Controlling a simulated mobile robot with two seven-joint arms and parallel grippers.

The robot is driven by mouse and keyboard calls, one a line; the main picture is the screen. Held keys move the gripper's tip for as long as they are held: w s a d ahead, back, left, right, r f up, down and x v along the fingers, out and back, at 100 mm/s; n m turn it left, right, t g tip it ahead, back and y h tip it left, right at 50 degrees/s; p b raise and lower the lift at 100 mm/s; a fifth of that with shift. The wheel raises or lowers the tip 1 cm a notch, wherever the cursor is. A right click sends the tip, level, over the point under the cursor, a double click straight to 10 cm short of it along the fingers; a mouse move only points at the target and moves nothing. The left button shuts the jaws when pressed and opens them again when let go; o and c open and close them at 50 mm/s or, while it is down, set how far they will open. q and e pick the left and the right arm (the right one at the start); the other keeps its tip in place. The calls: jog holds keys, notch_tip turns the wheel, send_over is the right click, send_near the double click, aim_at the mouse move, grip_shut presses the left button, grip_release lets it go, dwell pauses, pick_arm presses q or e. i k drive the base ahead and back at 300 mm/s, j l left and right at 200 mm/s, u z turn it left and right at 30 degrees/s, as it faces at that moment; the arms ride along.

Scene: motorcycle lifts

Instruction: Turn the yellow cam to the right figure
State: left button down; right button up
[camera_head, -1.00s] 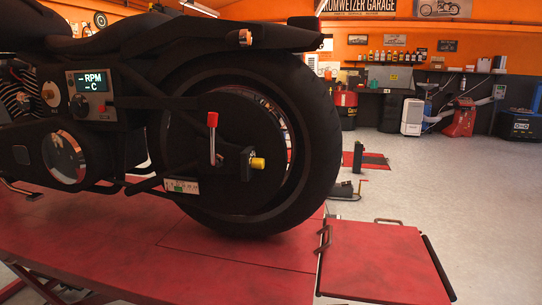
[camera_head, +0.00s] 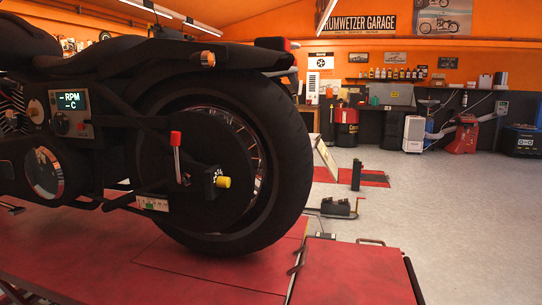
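The yellow cam (camera_head: 223,182) is a small knob at the rear axle of the motorcycle, on the right side of a dark bracket. A lever with a red grip (camera_head: 176,138) stands upright just left of it. A small pale scale plate (camera_head: 152,203) with a green patch sits lower left of the cam; its figures are too small to read. Faint white marks show just above the cam. Neither of my grippers is in view.
The rear wheel (camera_head: 292,165) stands on a red lift platform (camera_head: 200,272). A red ramp plate (camera_head: 350,275) extends at the right. A panel with a display (camera_head: 70,101) is at the left. Grey floor (camera_head: 440,215) is open to the right.

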aim_at(222, 181)
jog(key=l+u, duration=0.25)
jog(key=l, duration=0.5)
jog(key=k+l+u, duration=0.1)
jog(key=l+u, duration=0.15)
jog(key=l, duration=0.5)
jog(key=l+u, duration=0.35)
jog(key=l, duration=0.4)
jog(key=l+u, duration=0.3)
jog(key=l, duration=0.5)
jog(key=l+u, duration=0.3)
jog(key=l, duration=0.45)
jog(key=l+u, duration=0.35)
jog(key=l, duration=0.9)
jog(key=i+l+u, duration=0.15)
jog(key=l, duration=0.3)
